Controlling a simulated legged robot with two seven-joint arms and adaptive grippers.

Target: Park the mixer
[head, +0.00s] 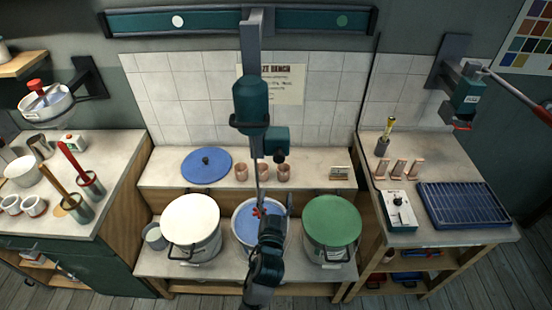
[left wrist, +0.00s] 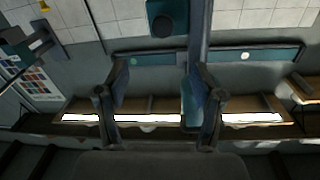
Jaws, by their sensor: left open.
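The teal mixer (head: 250,105) hangs on a grey column from the wall rail (head: 300,19), between the rail's white mark and green mark. A box with a dark handle (head: 279,156) sticks out at its right. Its thin shaft runs down to a red head at the blue bucket (head: 243,245). My left gripper (head: 272,215) is open over the blue bucket, below the mixer's handle, apparently empty. In the left wrist view the open fingers (left wrist: 157,72) stand apart, with part of the mixer (left wrist: 167,18) beyond them. My right gripper is not in view.
A white-topped bucket (head: 190,222) stands left and a green-topped bucket (head: 331,222) right of the blue one. The shelf behind holds a blue lid (head: 206,164) and several copper-coloured cups (head: 284,172). Side counters carry brush pots and a blue tray (head: 462,205).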

